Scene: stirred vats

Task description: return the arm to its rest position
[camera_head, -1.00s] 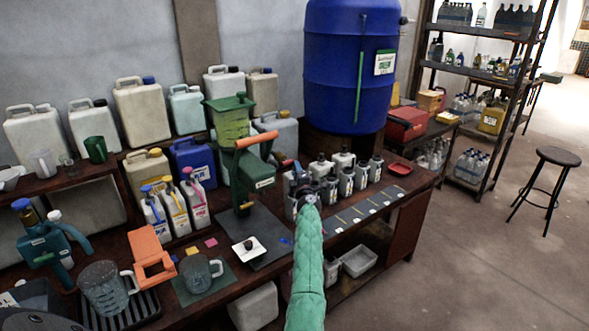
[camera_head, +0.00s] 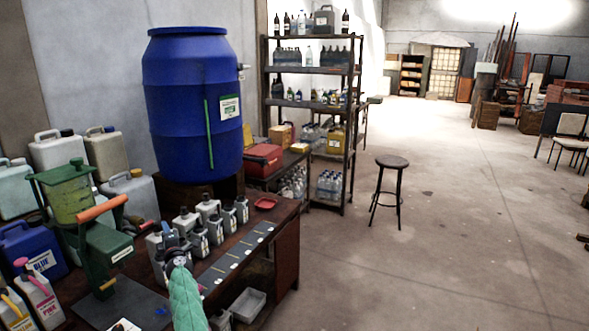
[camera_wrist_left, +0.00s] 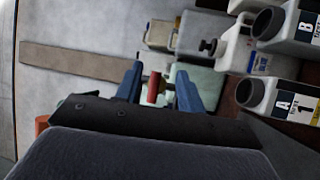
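My left arm, in a green sleeve, comes up from the bottom of the head view. Its gripper (camera_head: 172,245) is over the bench beside the row of small grey bottles (camera_head: 208,214), partly hidden by the wrist. In the left wrist view my left gripper (camera_wrist_left: 160,72) has its two blue fingers apart. A red handle shows between the fingers, seemingly farther off. I cannot see my right gripper.
A green hand press (camera_head: 98,235) with an orange handle stands left of the arm. A big blue barrel (camera_head: 185,110) stands behind the bottles. A shelf rack (camera_head: 310,72) and a stool (camera_head: 391,162) are further right. The floor (camera_head: 440,240) on the right is open.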

